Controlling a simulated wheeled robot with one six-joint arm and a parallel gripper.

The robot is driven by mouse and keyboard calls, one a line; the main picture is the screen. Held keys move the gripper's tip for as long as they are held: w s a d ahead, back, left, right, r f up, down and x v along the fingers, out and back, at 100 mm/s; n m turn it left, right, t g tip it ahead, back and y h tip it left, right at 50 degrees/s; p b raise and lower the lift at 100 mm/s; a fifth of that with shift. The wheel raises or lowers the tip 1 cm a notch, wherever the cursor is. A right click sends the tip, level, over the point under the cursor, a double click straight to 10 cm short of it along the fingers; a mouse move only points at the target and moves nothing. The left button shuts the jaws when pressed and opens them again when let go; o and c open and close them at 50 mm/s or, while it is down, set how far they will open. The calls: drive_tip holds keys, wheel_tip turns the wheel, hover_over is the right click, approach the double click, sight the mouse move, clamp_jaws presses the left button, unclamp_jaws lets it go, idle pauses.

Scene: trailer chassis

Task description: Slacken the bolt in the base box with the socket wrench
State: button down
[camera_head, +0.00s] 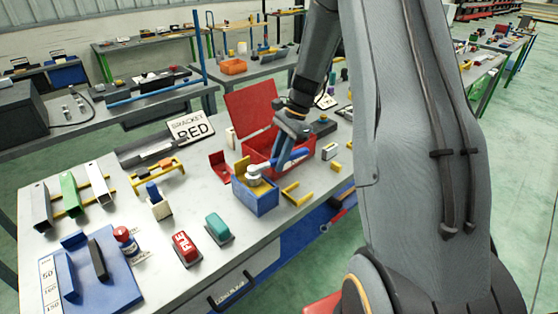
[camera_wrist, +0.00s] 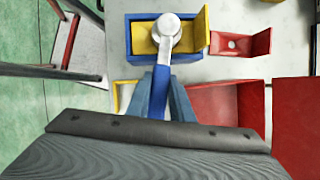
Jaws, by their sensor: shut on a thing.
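The base box is a blue box (camera_head: 263,208) with a yellow bracket (camera_head: 241,168) inside, on the grey bench in the head view. It also shows at the top of the wrist view, with the box (camera_wrist: 135,21) around the yellow bracket (camera_wrist: 197,30). My gripper (camera_wrist: 160,95) is shut on the blue handle of the socket wrench (camera_wrist: 158,103). The wrench's silver-white head (camera_wrist: 166,30) is over the inside of the box. In the head view the wrench (camera_head: 255,172) reaches from my gripper (camera_head: 282,160) to the box. The bolt is hidden under the wrench head.
A red open toolbox (camera_head: 255,148) stands behind the box, and a red bracket (camera_wrist: 240,42) lies beside it. Yellow brackets (camera_head: 292,194) lie to the right. A teal block (camera_head: 218,228) and a red block (camera_head: 186,248) sit toward the front edge.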

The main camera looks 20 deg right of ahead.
drive_tip(key=shift+w, duration=0.1)
drive_tip(key=shift+w+a+n+g, duration=0.15)
drive_tip(key=shift+w+n+g, duration=0.35)
drive_tip(key=shift+n, duration=0.4)
drive_tip(key=shift+s+r+m, duration=0.1)
drive_tip(key=shift+s+m, duration=0.05)
drive_tip(key=shift+m, duration=0.15)
idle(0.4)
drive_tip(key=shift+r+p, duration=1.65)
drive_tip(key=shift+r, duration=1.3)
drive_tip(key=shift+s+t, duration=0.1)
drive_tip(key=shift+t, duration=0.2)
